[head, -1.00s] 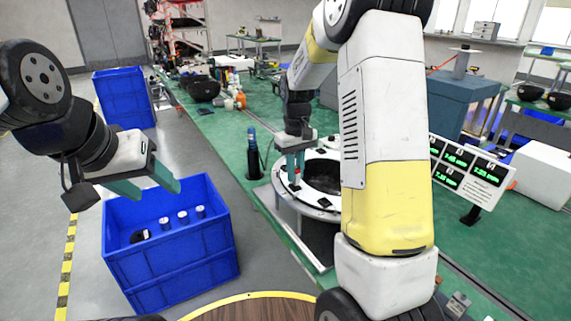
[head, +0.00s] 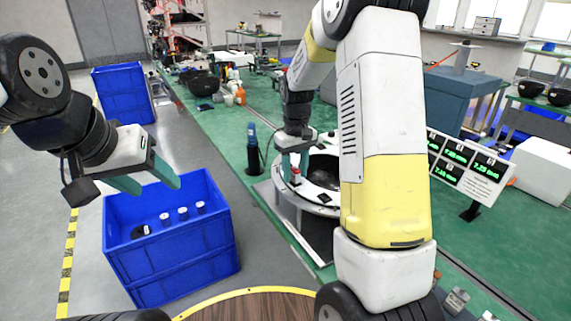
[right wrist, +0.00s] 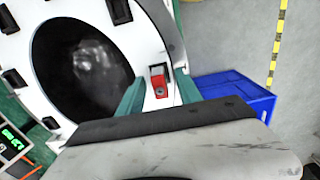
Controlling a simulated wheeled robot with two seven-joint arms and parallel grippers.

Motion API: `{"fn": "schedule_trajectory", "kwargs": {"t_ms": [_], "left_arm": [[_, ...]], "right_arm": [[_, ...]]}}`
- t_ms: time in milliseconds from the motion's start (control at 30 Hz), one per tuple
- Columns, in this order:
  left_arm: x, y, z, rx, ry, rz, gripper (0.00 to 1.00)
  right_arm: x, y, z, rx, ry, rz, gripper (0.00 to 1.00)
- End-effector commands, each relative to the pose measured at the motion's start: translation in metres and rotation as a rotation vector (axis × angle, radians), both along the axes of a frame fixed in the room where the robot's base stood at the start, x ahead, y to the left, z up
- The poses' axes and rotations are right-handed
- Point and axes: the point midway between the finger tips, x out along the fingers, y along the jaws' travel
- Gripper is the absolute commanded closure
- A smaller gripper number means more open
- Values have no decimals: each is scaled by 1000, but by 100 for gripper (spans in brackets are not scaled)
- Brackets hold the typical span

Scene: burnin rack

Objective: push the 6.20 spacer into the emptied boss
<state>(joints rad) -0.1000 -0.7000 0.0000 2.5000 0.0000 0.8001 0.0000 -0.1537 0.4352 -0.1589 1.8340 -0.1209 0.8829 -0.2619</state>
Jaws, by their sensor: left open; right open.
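My right gripper (head: 293,170) is open over the left part of the white ring-shaped housing (head: 318,209). I cannot tell whether this is the spacer or a boss. My left gripper (head: 150,183) is open and empty above the blue crate (head: 170,262). No 6.20 marking is readable.
A dark cylinder (head: 253,150) stands on the green bench left of the ring. A display panel (head: 466,168) with green readings is at the right. My right arm hides part of the ring. Another blue crate (head: 124,95) stands further back.

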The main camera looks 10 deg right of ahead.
Motion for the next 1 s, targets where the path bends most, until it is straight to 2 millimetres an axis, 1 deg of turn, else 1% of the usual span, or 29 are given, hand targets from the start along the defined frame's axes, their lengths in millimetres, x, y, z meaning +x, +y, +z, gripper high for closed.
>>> {"fn": "schedule_trajectory", "kwargs": {"t_ms": [67,167,400,500,633,933,1000], "left_arm": [[0,0,0,0,0,0,44],[0,0,0,0,0,0,44],[0,0,0,0,0,0,44],[0,0,0,0,0,0,44],[0,0,0,0,0,0,44],[0,0,0,0,0,0,44],[0,0,0,0,0,0,44]], "right_arm": [[1,0,4,1,-2,0,58],[1,0,17,0,-4,0,58],[1,0,58,0,-4,0,58],[1,0,70,0,-3,0,58],[0,0,77,0,-1,0,58],[0,0,78,0,-1,0,58],[-2,0,81,4,-7,-3,58]]}}
